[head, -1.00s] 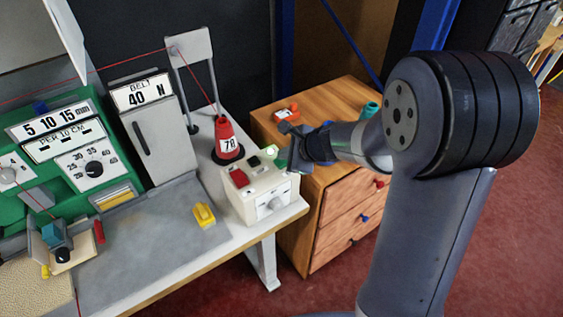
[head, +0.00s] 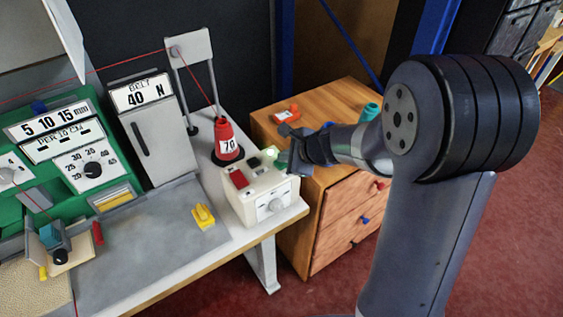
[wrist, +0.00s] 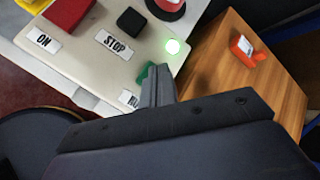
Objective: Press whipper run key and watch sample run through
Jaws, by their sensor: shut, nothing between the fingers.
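The pale control box (head: 252,200) stands on the right end of the bench. In the wrist view it carries a red key (wrist: 68,12) labelled ON, a black key (wrist: 130,20) labelled STOP, and a green key (wrist: 146,72) with a partly hidden label starting "RU". A round green lamp (wrist: 172,47) glows beside them; its glow also shows in the head view (head: 271,152). My gripper (wrist: 155,75) is shut and empty, its tips at the green key and covering part of it. I cannot tell whether the key is pressed down. The sewing head (head: 55,238) stands at the left.
A red thread cone (head: 227,142) stands behind the box, its thread running up to a guide stand (head: 190,48). A yellow item (head: 203,215) lies on the grey bench plate. A wooden drawer cabinet (head: 335,215) with an orange item (head: 287,115) stands right of the bench.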

